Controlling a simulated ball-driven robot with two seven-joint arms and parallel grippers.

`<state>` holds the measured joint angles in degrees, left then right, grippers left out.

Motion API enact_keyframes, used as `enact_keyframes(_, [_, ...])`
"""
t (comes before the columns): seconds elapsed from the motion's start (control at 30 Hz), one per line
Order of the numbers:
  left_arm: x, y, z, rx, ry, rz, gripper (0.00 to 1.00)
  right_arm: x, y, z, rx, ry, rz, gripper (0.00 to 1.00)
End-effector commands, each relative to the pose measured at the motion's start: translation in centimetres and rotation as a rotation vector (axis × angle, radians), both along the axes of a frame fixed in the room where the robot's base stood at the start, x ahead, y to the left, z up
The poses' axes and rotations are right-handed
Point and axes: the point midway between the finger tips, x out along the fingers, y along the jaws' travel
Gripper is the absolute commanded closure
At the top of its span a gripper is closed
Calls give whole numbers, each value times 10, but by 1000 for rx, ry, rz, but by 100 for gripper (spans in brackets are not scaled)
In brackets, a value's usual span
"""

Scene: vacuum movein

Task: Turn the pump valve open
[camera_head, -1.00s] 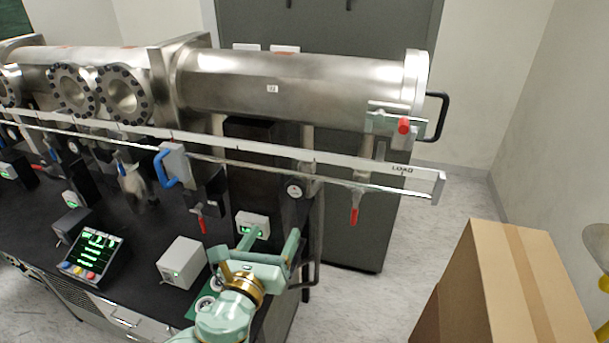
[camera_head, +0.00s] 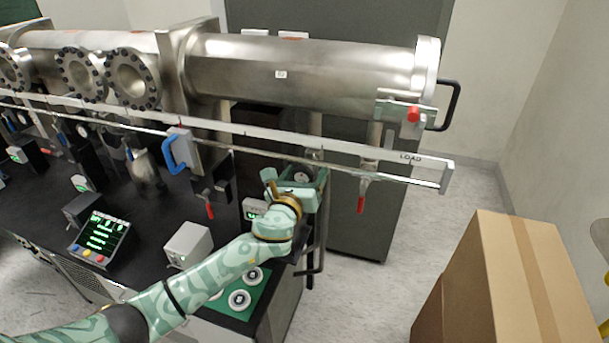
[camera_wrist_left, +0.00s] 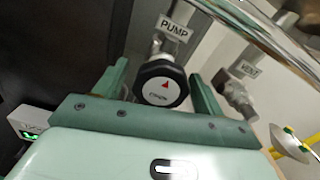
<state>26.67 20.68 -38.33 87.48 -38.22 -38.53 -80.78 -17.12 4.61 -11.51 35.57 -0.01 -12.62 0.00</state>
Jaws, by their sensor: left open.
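The pump valve is a round black knob (camera_wrist_left: 161,87) with a white face and a small red arrow, below a PUMP label (camera_wrist_left: 174,28) in the left wrist view. In the head view the knob (camera_head: 301,177) is partly hidden by my gripper. My left gripper (camera_head: 296,178) is open in front of the knob. In the left wrist view its fingers (camera_wrist_left: 158,76) show on either side of the knob, with gaps visible. I cannot tell how deep the fingers reach around it. My right gripper is not in view.
A long metal rail (camera_head: 250,133) runs above my gripper, below the large steel tube (camera_head: 330,75). Red-handled valves (camera_head: 361,203) (camera_head: 209,210) hang nearby. A grey box (camera_head: 189,244) and a display (camera_head: 100,238) stand on the bench. A cardboard box (camera_head: 500,290) stands at the right.

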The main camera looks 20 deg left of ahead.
Motion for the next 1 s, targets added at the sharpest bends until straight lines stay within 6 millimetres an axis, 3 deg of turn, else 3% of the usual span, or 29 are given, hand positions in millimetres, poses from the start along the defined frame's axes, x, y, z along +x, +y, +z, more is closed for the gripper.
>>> enact_keyframes(0.23, [1, 0, 0, 1, 0, 0, 30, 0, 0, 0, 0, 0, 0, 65])
enact_keyframes(0.27, [1, 0, 0, 1, 0, 0, 35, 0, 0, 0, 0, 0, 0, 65])
enact_keyframes(0.4, [1, 0, 0, 1, 0, 0, 74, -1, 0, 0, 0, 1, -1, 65])
enact_keyframes(0.77, [1, 0, 0, -33, 2, 2, 74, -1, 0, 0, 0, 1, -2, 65])
enact_keyframes(1.0, [1, -1, 0, -168, 5, 1, 74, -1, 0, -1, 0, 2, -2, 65])
